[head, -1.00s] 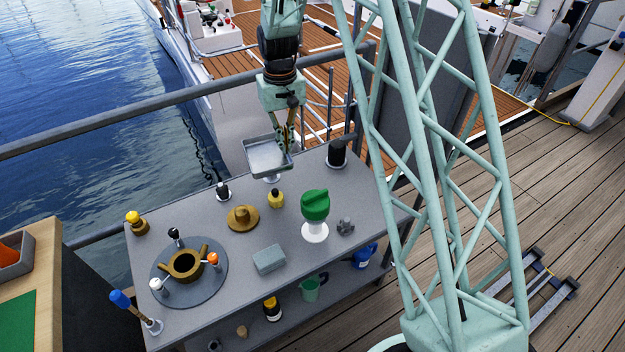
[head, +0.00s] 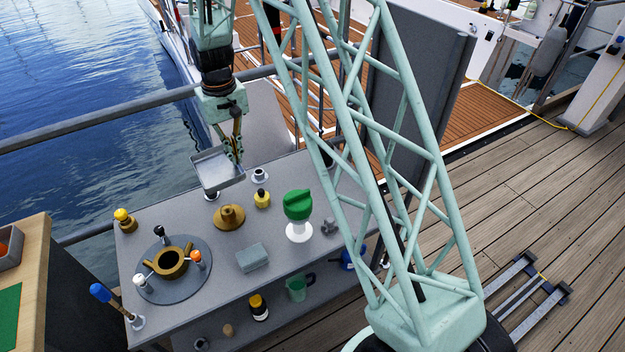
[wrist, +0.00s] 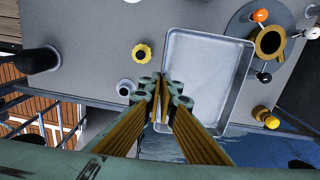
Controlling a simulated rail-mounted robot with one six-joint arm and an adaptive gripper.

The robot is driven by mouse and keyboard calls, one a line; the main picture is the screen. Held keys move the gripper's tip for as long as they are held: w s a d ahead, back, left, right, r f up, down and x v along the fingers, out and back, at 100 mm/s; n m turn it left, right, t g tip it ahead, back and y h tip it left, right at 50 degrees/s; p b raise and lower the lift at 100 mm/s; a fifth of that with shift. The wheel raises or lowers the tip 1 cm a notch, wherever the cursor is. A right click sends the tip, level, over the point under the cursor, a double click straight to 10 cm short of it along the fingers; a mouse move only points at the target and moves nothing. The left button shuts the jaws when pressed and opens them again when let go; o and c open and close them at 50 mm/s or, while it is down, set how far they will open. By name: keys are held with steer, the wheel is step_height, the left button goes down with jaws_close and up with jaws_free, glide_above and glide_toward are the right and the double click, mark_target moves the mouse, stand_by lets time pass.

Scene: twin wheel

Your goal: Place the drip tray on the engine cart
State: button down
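The drip tray (head: 217,172) is a shallow grey metal tray with a raised rim. My gripper (head: 235,155) is shut on its rim and holds it in the air above the back edge of the grey workbench (head: 205,262). In the wrist view the tray (wrist: 207,80) extends to the right of my fingers (wrist: 163,98), which pinch its near-left edge. The tray looks empty. A low metal frame (head: 522,297) lies on the deck at the right; I cannot tell whether it is the engine cart.
The workbench holds a green-topped white stand (head: 298,214), a brass flanged part (head: 229,217), a grey block (head: 252,257) and a round plate (head: 172,276) with a brass ring. A railing (head: 110,118) runs behind it. The wooden deck (head: 540,200) at right is mostly clear.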

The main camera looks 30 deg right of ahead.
steer(key=shift+d, duration=0.1)
steer(key=s+d+f+m+p, duration=0.1)
steer(key=s+d+f+m, duration=0.2)
steer(key=d, duration=0.4)
steer(key=s+d+f+m, duration=0.4)
steer(key=d+f+m, duration=0.1)
steer(key=d, duration=0.3)
steer(key=s+d+f+m+p, duration=0.1)
steer(key=s+d+f+m, duration=0.3)
steer(key=d+f+m, duration=0.1)
steer(key=shift+s+d+m+p, duration=0.3)
steer(key=shift+d+m, duration=0.3)
steer(key=shift+d, duration=0.6)
steer(key=shift+p, duration=0.3)
steer(key=shift+f+b, duration=2.35)
steer(key=shift+f, duration=1.65)
steer(key=c, duration=3.4)
jaws_free()
steer(key=shift+f, duration=0.3)
steer(key=o, duration=0.5)
steer(key=shift+o, duration=0.6)
